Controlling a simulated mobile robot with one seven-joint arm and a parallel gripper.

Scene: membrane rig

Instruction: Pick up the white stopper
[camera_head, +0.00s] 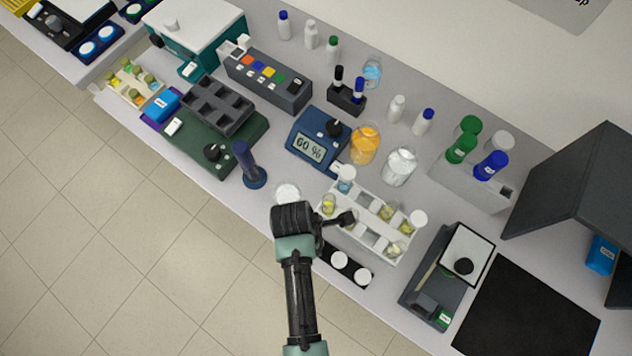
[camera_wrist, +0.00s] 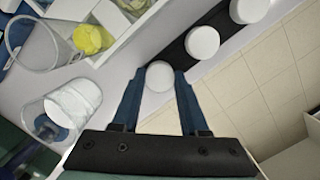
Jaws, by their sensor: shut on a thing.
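A white round stopper (camera_wrist: 160,77) sits between the blue fingertips of my gripper (camera_wrist: 158,82) in the wrist view. The fingers are shut on its sides. It is beside the end of a black strip (camera_wrist: 172,54), and I cannot tell whether it still touches it. Two more white stoppers, a nearer one (camera_wrist: 202,42) and a farther one (camera_wrist: 248,10), stand on that strip. In the head view these two show as a left one (camera_head: 340,259) and a right one (camera_head: 363,276). There my gripper (camera_head: 296,218) hides the held stopper.
A white rack (camera_head: 375,243) with several vials and glassware stands just beyond my gripper. A clear beaker (camera_wrist: 72,112) is close to the left finger. A blue upright post (camera_head: 248,165) and a balance (camera_head: 445,275) flank the area. The bench's front edge is near.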

